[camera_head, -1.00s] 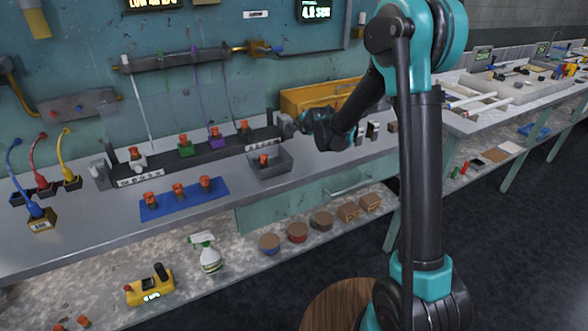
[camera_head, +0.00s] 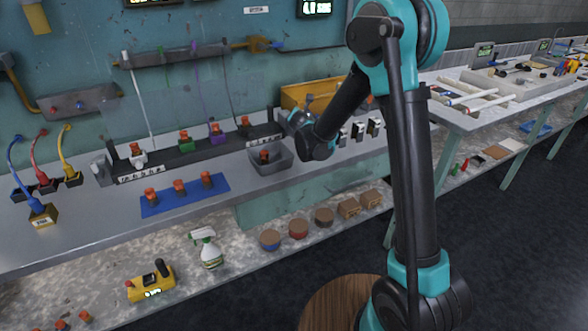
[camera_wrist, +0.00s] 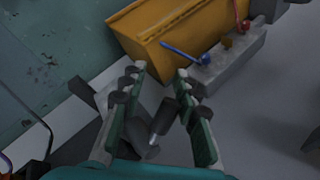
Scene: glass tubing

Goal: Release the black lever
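A dark, lever-like piece (camera_wrist: 166,116) with a pale metal part at its lower end shows between the fingers in the wrist view. I take it to be the black lever, but its mount is not clear. My gripper (camera_wrist: 161,72) is open, with one finger on either side of this piece. I see no clear contact with it. In the head view my gripper (camera_head: 300,119) is small and partly hidden by my wrist, at the right end of the dark rail (camera_head: 190,158) on the bench.
An orange bin (camera_wrist: 170,28) lies just beyond the fingertips. A grey block (camera_wrist: 232,62) with red and blue levers stands beside it. A grey tray (camera_head: 270,166) sits left of my wrist, and several small black-and-white fixtures (camera_head: 358,131) stand to the right.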

